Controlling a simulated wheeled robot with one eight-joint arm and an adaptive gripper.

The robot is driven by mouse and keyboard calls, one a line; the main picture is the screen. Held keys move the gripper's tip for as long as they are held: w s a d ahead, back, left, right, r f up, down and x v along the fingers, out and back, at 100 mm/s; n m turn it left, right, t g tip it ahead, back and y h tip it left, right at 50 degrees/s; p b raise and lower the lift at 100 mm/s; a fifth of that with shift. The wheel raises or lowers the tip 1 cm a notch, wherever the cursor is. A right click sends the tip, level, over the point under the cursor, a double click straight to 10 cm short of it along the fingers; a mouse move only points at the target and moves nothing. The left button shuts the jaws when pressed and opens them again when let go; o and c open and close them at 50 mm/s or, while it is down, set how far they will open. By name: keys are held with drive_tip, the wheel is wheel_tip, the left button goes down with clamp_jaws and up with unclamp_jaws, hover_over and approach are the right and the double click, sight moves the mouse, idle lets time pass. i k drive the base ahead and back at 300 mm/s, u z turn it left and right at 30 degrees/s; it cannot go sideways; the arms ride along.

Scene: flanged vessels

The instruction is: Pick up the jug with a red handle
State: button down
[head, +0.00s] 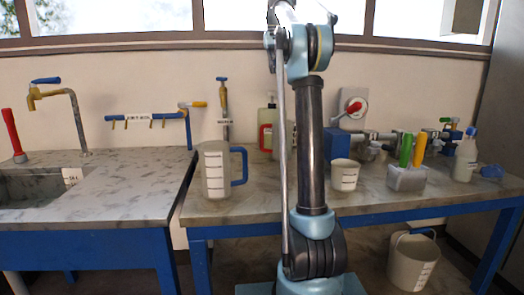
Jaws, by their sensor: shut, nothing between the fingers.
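A red handle (264,137) shows on the right-hand bench, at the back near the wall, just left of my arm's upright link. It seems to belong to a pale vessel that is mostly hidden behind my arm, so its full shape cannot be told. A pale jug with a blue handle (214,172) and dark level marks stands upright nearer the front left of the same bench. My arm rises in front of the bench and its far end leaves the top of the picture. My gripper is not in view.
A pale marked beaker (343,175), a holder with green and yellow handles (407,178) and a white bottle (465,155) stand to the right. A bucket (412,262) is below. A sink (40,185) and taps are left. Windows line the top.

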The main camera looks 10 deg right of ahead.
sight(276, 140)
drive_tip(key=k, duration=1)
